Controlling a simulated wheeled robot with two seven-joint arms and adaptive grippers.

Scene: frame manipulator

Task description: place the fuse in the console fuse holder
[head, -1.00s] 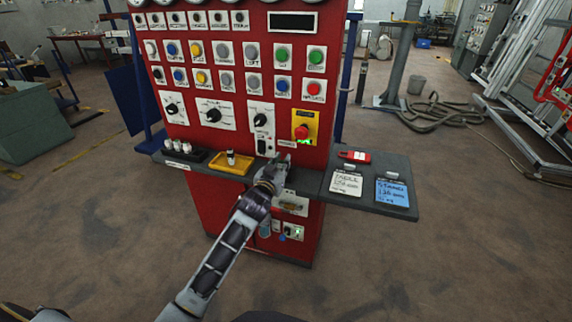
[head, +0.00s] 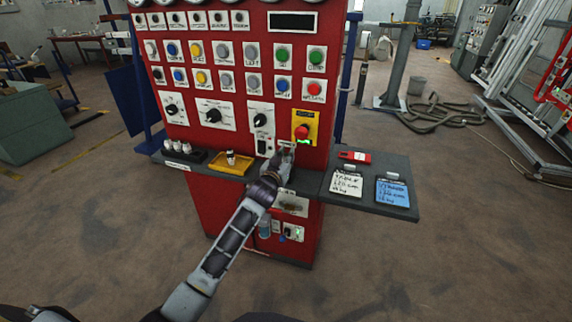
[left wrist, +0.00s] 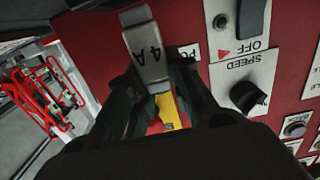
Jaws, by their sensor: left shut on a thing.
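My left gripper (head: 286,160) is shut on a grey piece with a lighter end cap, marked 4 A, which looks like the fuse (left wrist: 148,52). It sticks out beyond the fingers in the left wrist view. The gripper is close to the red console (head: 240,133), just below the yellow plate with the red knob (head: 303,128). The fuse holder is not clearly made out; the hand hides that part of the panel. A small fuse-like piece (head: 230,157) stands in the yellow tray (head: 232,170) left of the gripper. My right gripper is out of view.
A dark rack (head: 198,157) with several white cylinders sits on the shelf's left. On the right shelf (head: 388,163) lie a red device (head: 354,156), a white card (head: 346,184) and a blue card (head: 392,192). The selector knob marked SPEED (left wrist: 249,96) is near the gripper.

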